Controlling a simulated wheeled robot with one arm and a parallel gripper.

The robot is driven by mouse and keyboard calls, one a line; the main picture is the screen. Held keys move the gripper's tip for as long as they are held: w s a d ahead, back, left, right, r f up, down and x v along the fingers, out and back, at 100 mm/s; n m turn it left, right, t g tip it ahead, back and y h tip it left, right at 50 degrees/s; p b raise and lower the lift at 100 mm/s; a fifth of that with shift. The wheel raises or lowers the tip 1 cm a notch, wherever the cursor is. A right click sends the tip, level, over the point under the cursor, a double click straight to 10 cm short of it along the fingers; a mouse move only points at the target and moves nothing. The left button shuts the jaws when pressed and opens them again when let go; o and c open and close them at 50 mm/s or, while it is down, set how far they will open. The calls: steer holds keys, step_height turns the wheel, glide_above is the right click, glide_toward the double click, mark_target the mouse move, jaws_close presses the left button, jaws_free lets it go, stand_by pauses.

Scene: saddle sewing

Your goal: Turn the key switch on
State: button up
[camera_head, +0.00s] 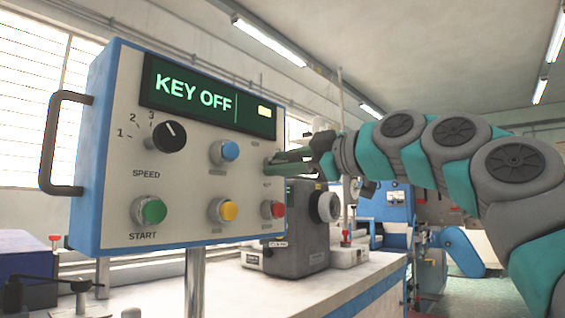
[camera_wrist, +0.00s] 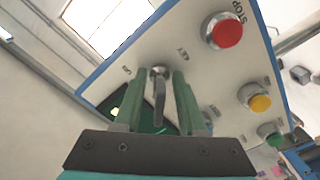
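The control panel (camera_head: 190,205) is a white-faced box with a blue rim. Its display (camera_head: 205,95) reads "KEY OFF" with a small yellow block at the right. The key switch (camera_wrist: 158,92) shows in the wrist view as a grey key standing out of a round lock. My gripper (camera_wrist: 158,88) has one green finger on each side of the key, with a visible gap on both sides. The fingers are open and do not appear to touch it. In the head view my gripper (camera_head: 270,163) is at the panel's right side and mostly hides the key.
The speed knob (camera_head: 167,136), blue button (camera_head: 224,151), green start button (camera_head: 150,210), yellow button (camera_head: 223,210) and red button (camera_head: 272,210) are on the panel face. A dark grey machine (camera_head: 297,235) stands on the white table (camera_head: 345,283) behind.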

jaws_close()
stand_by(0.3)
steer(key=shift+m, duration=0.3)
steer(key=m+p, duration=0.2)
steer(key=m, duration=0.2)
steer(key=shift+r+m, duration=0.1)
steer(key=shift+m, duration=0.2)
steer(key=m+p, duration=0.2)
steer(key=m, duration=0.1)
steer(key=shift+m, duration=0.4)
steer(key=m+p, duration=0.3)
steer(key=m, duration=0.2)
steer(key=shift+m+p, duration=1.4)
steer(key=shift+m, duration=0.5)
steer(key=shift+a, duration=0.1)
